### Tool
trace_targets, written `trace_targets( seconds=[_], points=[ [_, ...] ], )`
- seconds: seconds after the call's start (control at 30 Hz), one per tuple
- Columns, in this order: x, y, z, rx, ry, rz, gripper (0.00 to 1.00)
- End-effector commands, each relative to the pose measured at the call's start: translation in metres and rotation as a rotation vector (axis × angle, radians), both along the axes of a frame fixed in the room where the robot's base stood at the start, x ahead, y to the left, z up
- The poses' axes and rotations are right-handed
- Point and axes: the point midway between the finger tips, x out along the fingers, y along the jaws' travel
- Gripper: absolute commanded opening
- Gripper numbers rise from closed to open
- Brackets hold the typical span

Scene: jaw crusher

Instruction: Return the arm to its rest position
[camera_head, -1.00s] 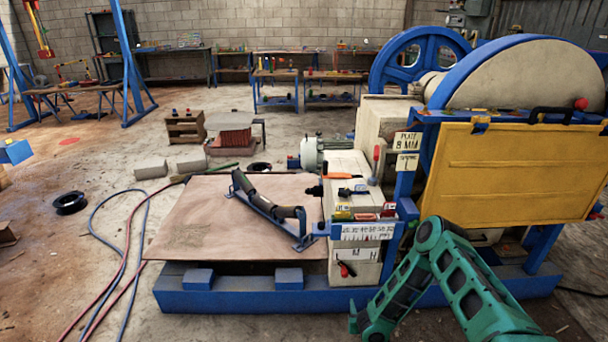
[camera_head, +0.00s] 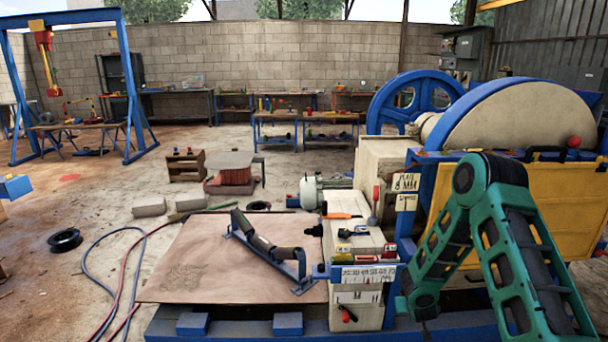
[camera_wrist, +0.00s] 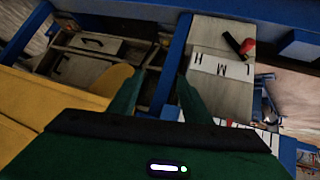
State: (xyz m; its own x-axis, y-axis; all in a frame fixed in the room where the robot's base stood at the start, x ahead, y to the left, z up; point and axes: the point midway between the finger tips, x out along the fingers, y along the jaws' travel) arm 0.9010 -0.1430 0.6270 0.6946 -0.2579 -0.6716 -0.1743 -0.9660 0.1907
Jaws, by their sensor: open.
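My arm, green with dark links, shows at the right of the head view, folded with its elbow high in front of the yellow guard panel (camera_head: 560,210). My gripper (camera_wrist: 157,85) shows in the wrist view with its two green fingers apart and nothing between them. In the wrist view it is over the crusher's side, with the yellow panel (camera_wrist: 25,115) on the left and a beige block with an L M H label (camera_wrist: 222,66) on the right. In the head view the gripper's fingertips cannot be made out.
The jaw crusher with its blue flywheel (camera_head: 398,100) stands close to my arm. Hoses (camera_head: 128,275) lie on the floor further left. Workbenches (camera_head: 275,118) line the back. Open floor lies at left.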

Motion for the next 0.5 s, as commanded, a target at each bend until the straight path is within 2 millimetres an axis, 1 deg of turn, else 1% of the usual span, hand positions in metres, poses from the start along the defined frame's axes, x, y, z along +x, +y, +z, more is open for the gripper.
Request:
trace_targets(
  seconds=[0.03,0.27,0.5],
  points=[
    [-0.001,-0.009,0.015,-0.006,0.010,-0.014,0.44],
    [-0.024,-0.044,0.070,-0.023,0.091,-0.083,0.44],
    [-0.059,-0.074,0.125,-0.023,0.176,-0.160,0.44]
  ],
)
